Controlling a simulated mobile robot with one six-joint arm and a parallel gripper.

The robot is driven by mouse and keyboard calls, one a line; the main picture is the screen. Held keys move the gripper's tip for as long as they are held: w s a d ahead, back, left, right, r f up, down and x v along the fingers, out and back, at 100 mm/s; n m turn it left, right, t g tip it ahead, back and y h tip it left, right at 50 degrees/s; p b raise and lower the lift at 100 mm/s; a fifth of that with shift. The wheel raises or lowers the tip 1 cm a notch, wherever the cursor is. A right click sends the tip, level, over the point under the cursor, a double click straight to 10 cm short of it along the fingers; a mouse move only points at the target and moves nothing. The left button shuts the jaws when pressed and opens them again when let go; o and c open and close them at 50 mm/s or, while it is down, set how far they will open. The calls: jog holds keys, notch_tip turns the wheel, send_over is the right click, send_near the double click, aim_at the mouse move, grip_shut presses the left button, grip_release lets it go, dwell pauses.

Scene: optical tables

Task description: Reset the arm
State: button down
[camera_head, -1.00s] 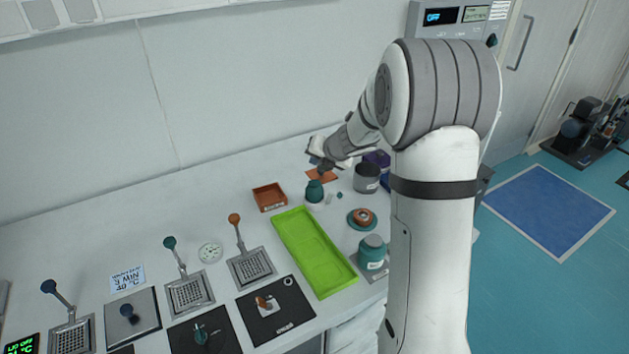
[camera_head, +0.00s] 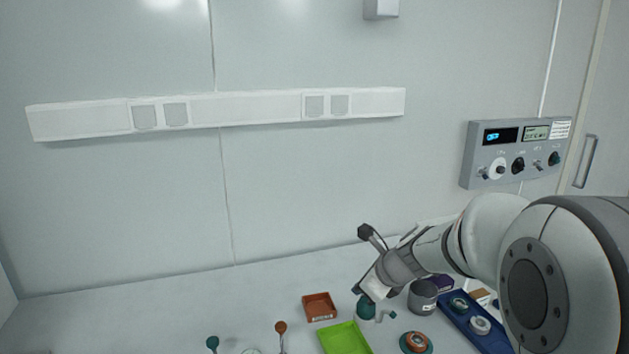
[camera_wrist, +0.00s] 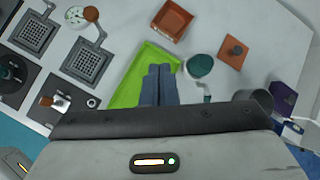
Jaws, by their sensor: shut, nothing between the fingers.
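My gripper shows in the wrist view (camera_wrist: 159,84) with its two grey fingers together and nothing between them. It is above the table, over the light green tray (camera_wrist: 128,92). In the head view my arm reaches in from the right, and the gripper end (camera_head: 366,290) is over the table beside the teal-topped bottle (camera_head: 366,308). The fingertips are hard to make out there. The bottle's teal top also shows in the wrist view (camera_wrist: 200,66), just right of the fingers.
An orange-brown tray (camera_head: 319,307) lies left of the bottle. A grey container (camera_head: 423,296) and a blue tray (camera_head: 455,325) with round items stand to the right. A control panel (camera_head: 515,151) hangs on the wall. The table's back left is clear.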

jog(key=s+d+n+g+h, duration=0.1)
jog(key=s+d+n+h, duration=0.1)
jog(key=s+n, duration=1)
jog(key=s+d+n+g+h, duration=0.2)
jog(key=s+n, duration=1)
jog(key=n, duration=0.1)
jog(key=shift+s+d+r+h, duration=0.25)
jog(key=shift+s+r+h, duration=0.05)
jog(key=shift+s+r, duration=0.15)
